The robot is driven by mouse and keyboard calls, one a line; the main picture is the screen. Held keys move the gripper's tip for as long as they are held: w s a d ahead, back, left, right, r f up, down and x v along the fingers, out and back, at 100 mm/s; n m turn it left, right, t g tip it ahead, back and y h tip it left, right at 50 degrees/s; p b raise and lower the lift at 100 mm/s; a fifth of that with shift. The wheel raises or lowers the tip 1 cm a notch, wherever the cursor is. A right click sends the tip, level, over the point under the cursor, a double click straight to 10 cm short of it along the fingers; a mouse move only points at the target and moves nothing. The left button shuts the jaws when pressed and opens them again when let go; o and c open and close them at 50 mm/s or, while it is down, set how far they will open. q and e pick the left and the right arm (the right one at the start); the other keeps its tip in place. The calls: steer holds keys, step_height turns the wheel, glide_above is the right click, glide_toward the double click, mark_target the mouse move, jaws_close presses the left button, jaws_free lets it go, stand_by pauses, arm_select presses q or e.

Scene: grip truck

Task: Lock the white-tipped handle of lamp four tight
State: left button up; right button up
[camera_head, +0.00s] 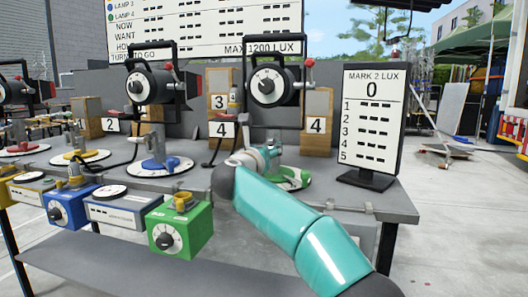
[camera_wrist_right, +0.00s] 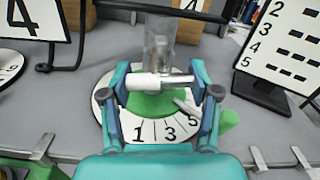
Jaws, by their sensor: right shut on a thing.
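Lamp four (camera_head: 268,83) is the black lamp with a white dial, on a post above a round base with a green part, near cards marked 4. My right gripper (camera_wrist_right: 160,75) is shut on the handle, one finger at each end. In the head view my right gripper (camera_head: 262,158) is at the post, partly hiding the base. My left gripper is not in view.
A score board (camera_head: 372,115) stands right of the lamp. A green box with a dial (camera_head: 180,229) and a blue box (camera_head: 68,207) sit at the table's front edge. Another lamp (camera_head: 150,86) stands to the left. Bare tabletop (camera_head: 385,205) lies at the right.

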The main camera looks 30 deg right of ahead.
steer(key=shift+w+a+f, duration=0.1)
steer(key=shift+w+f, duration=0.05)
steer(key=shift+f, duration=0.25)
steer(key=o, duration=1.1)
steer(key=shift+o, duration=0.3)
steer(key=shift+r, duration=0.2)
steer(key=v, duration=1.2)
